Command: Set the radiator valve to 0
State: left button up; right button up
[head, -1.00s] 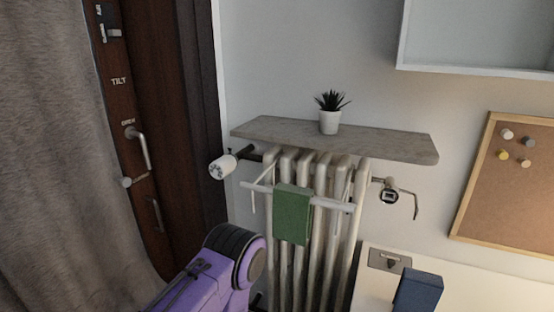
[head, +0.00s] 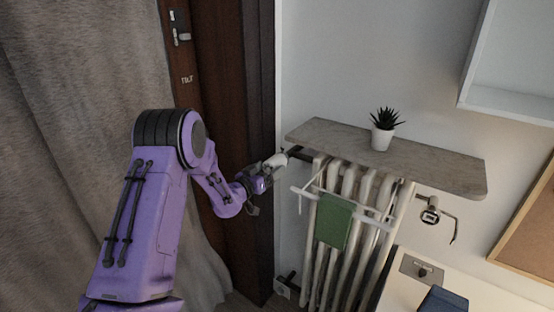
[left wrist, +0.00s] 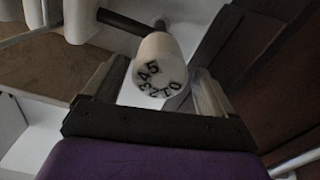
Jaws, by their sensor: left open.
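The radiator valve (left wrist: 157,70) is a white round knob with black numbers on its end face, on a dark pipe. In the left wrist view it sits between the two fingers of my left gripper (left wrist: 158,92), which is open around it. Whether the fingers touch it I cannot tell. The numbers 0 to 5 run around its face. In the head view the valve (head: 276,161) is at the left top of the radiator (head: 343,185), partly hidden by my left gripper (head: 268,172). My right gripper is not in view.
A grey shelf (head: 430,165) with a potted plant (head: 383,130) is above the radiator. A green towel (head: 334,222) hangs on a white rack in front. A dark wooden door (head: 235,120) and a curtain (head: 75,110) are to the left. A white desk (head: 480,295) is at lower right.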

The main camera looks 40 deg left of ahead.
aim_at(277, 163)
pick_arm(q)
jog(key=w, duration=0.5)
jog(key=shift+a+p, duration=0.3)
jog(key=shift+p, duration=0.1)
jog(key=c, duration=1)
jog(key=shift+c, duration=0.2)
